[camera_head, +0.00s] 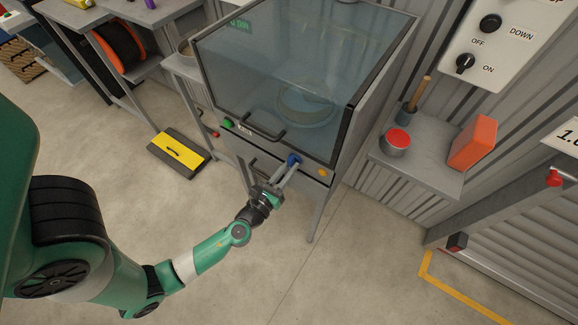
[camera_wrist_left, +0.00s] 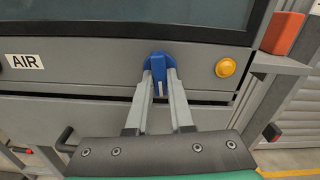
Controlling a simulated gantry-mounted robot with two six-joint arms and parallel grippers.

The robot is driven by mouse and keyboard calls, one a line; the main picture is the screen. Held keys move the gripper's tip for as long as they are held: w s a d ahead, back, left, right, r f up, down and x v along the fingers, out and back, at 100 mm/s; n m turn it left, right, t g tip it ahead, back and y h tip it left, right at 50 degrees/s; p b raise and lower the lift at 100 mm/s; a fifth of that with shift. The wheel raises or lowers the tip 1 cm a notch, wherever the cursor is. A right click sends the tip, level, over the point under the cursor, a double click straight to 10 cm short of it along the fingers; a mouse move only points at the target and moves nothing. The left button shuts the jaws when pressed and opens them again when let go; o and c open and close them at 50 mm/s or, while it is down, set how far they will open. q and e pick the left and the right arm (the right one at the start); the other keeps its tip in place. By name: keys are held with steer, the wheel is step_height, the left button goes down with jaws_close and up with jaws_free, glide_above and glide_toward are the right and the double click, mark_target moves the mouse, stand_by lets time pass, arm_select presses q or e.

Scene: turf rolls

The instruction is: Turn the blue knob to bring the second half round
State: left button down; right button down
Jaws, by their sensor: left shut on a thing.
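The blue knob (camera_head: 293,160) sits on the front panel of a grey cabinet with a glass hood. In the left wrist view the blue knob (camera_wrist_left: 158,68) stands between the fingertips, its grip upright, with a small white mark below it. My left gripper (camera_head: 287,170) is shut on the knob, and its two fingers (camera_wrist_left: 158,78) reach it from the front. The right gripper is not in view. Through the glass hood (camera_head: 285,70) a round ring-shaped part (camera_head: 305,108) shows inside the cabinet.
A yellow button (camera_wrist_left: 225,67) is right of the knob. A green button (camera_head: 228,123) and a hood handle (camera_head: 262,132) are to its left. A side shelf (camera_head: 425,165) at right holds a red-topped tin (camera_head: 397,140) and an orange block (camera_head: 473,143). A yellow-topped pedal (camera_head: 180,152) lies on the floor.

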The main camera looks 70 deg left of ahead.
arm_select(q)
steer(key=shift+m, duration=0.8)
steer(key=c, duration=0.8)
jaws_free()
steer(key=b+v, duration=0.6)
steer(key=v, duration=0.5)
steer(key=shift+s, duration=0.25)
